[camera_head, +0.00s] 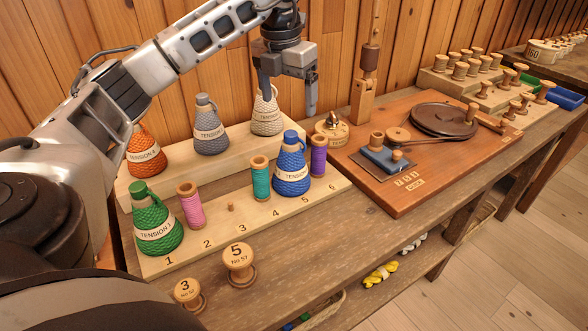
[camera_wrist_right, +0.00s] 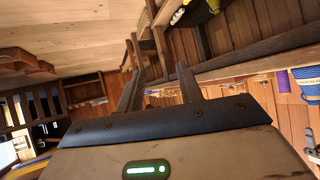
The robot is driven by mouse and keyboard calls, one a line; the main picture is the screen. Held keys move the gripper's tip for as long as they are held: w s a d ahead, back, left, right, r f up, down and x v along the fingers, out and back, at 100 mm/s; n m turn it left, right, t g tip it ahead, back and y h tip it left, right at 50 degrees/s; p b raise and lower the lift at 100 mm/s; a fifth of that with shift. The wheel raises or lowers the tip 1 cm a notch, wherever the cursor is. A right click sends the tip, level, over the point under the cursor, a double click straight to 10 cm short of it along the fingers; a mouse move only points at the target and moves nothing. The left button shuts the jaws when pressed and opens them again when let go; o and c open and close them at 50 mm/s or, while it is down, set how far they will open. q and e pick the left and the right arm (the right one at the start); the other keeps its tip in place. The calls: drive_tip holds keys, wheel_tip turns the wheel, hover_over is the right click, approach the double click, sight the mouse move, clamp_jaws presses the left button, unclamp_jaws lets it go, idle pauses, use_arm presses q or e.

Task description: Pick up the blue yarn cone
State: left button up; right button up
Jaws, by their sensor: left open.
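The blue yarn cone (camera_head: 291,170) stands upright on the numbered wooden board (camera_head: 215,245), near numbers 4 and 5, with a white label band. It also shows in part at the right edge of the right wrist view (camera_wrist_right: 307,80). My left gripper (camera_head: 288,104) is open and empty, its fingers pointing down above and behind the blue cone, apart from it. One finger overlaps the off-white cone (camera_head: 266,117) in the picture. My right gripper (camera_wrist_right: 158,74) has its fingers apart with nothing between them; it is not in the head view.
A teal spool (camera_head: 260,180) and a purple spool (camera_head: 318,156) flank the blue cone closely. Green (camera_head: 156,240), orange (camera_head: 146,155) and grey (camera_head: 209,138) cones and a pink spool (camera_head: 190,205) stand left. A turntable board (camera_head: 400,190) lies right.

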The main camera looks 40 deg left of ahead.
sight(291, 135)
use_arm(q)
drive_tip(key=f, duration=0.6)
drive_tip(key=w+f, duration=0.1)
drive_tip(key=f, duration=0.2)
drive_tip(key=shift+w+a+f+p, duration=0.15)
drive_tip(key=shift+f, duration=0.75)
drive_tip(key=shift+w+a+f+p, duration=0.15)
drive_tip(key=shift+w+f, duration=0.05)
drive_tip(key=shift+f, duration=0.7)
drive_tip(key=shift+w+a+f+p, duration=0.15)
drive_tip(key=shift+f, duration=0.75)
drive_tip(key=shift+c, duration=0.4)
drive_tip(key=c, duration=1.5)
drive_tip(key=shift+r, duration=0.1)
drive_tip(key=shift+c, duration=0.8)
drive_tip(key=shift+r, duration=0.1)
